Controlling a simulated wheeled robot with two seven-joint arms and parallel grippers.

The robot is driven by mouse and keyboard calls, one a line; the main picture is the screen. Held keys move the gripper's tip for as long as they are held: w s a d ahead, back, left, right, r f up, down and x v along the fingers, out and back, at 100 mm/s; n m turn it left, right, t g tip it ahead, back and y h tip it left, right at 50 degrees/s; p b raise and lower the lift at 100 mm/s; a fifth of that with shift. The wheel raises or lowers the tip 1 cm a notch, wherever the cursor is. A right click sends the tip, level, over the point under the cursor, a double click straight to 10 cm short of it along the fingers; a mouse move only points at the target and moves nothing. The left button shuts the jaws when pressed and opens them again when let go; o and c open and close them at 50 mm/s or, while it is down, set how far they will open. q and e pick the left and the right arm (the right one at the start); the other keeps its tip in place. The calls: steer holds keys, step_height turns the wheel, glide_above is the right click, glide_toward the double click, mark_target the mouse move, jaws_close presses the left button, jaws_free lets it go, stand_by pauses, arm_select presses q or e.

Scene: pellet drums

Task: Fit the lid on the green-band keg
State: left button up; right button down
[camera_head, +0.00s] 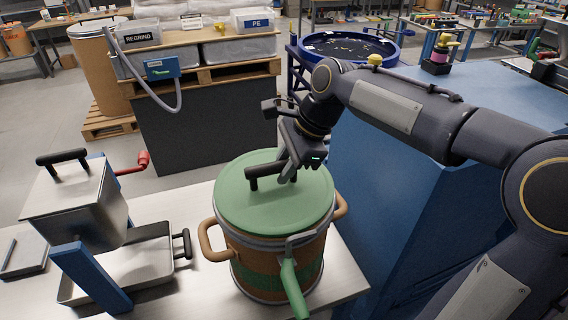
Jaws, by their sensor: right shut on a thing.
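The green-band keg (250,272) is a brown drum with a green band, two tan side handles and a metal lever clamp with a green grip (293,287) at the front. It stands upright on the steel table. The round green lid (240,208) with a black bar handle (262,171) lies over the keg's top, roughly level and covering the opening. I cannot tell whether it is fully seated. My right gripper (287,174) reaches down from the upper right and is shut on the lid's handle, hiding part of it. My left gripper is not in view.
On the table's left stand a steel hopper (75,205) on blue legs with a red crank (142,162), and a metal tray (130,268). A blue cabinet (385,190) stands close on the right. Bins labelled REGRIND and PE (252,22) are behind.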

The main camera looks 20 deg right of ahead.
steer(key=shift+f, duration=0.35)
stand_by(0.4)
steer(key=c, duration=0.7)
jaws_free()
steer(key=shift+o, duration=0.2)
steer(key=shift+r+p, duration=0.3)
steer(key=shift+r, duration=3.2)
